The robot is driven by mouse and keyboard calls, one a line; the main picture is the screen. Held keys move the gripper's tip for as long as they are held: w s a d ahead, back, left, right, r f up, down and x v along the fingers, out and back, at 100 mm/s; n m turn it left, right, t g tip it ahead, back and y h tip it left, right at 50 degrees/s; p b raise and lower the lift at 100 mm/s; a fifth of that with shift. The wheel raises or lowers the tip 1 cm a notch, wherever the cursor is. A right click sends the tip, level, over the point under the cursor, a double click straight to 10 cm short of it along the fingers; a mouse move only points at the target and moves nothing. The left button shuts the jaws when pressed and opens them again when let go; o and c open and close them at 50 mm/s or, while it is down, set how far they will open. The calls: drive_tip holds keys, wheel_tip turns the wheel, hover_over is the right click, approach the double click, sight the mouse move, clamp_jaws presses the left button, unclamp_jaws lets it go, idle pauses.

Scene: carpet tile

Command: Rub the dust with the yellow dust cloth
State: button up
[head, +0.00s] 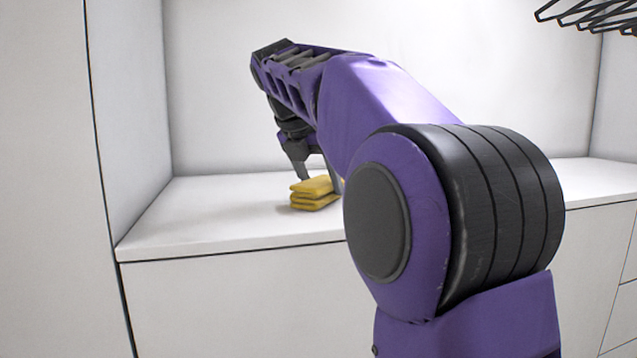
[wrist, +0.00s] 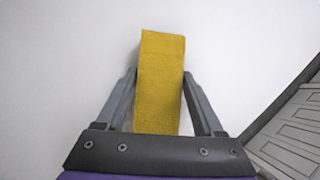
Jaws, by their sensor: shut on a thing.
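The yellow dust cloth (head: 314,194) is a folded stack on the white counter (head: 215,217) in the head view. In the wrist view the cloth (wrist: 160,80) stands between the two grey fingers. My gripper (head: 320,178) points down at the cloth, and its fingers are shut on it; the gripper also shows in the wrist view (wrist: 160,84). The cloth is at or just above the counter surface; I cannot tell whether it touches. I see no dust in either view. My arm hides part of the counter to the right.
White walls stand behind the counter and to its left (head: 130,95). Dark hangers (head: 597,14) hang at the top right, away from the gripper. The counter left of the cloth is clear. In the wrist view a grey panelled surface (wrist: 290,130) lies at the lower right.

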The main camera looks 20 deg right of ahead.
sight(298, 186)
drive_tip(key=shift+w+f, duration=0.1)
drive_tip(key=shift+w, duration=2.05)
drive_tip(key=shift+a, duration=1.25)
drive_tip(key=shift+s+b, duration=1.2)
drive_tip(key=shift+s, duration=1.2)
drive_tip(key=shift+s+b, duration=0.4)
drive_tip(key=shift+s, duration=1.3)
drive_tip(key=shift+s+b, duration=0.55)
drive_tip(key=shift+s, duration=1.4)
drive_tip(key=shift+a+p, duration=0.7)
drive_tip(key=shift+a, duration=0.65)
drive_tip(key=shift+w+r+p, duration=0.25)
drive_tip(key=shift+w+p, duration=0.8)
drive_tip(key=shift+p, duration=0.05)
drive_tip(key=shift+w+d+f+p, duration=0.1)
drive_tip(key=shift+w+f+p, duration=0.1)
drive_tip(key=shift+w, duration=0.35)
drive_tip(key=shift+w+f+p, duration=0.1)
drive_tip(key=shift+w+p, duration=0.05)
drive_tip(key=shift+w, duration=4.3)
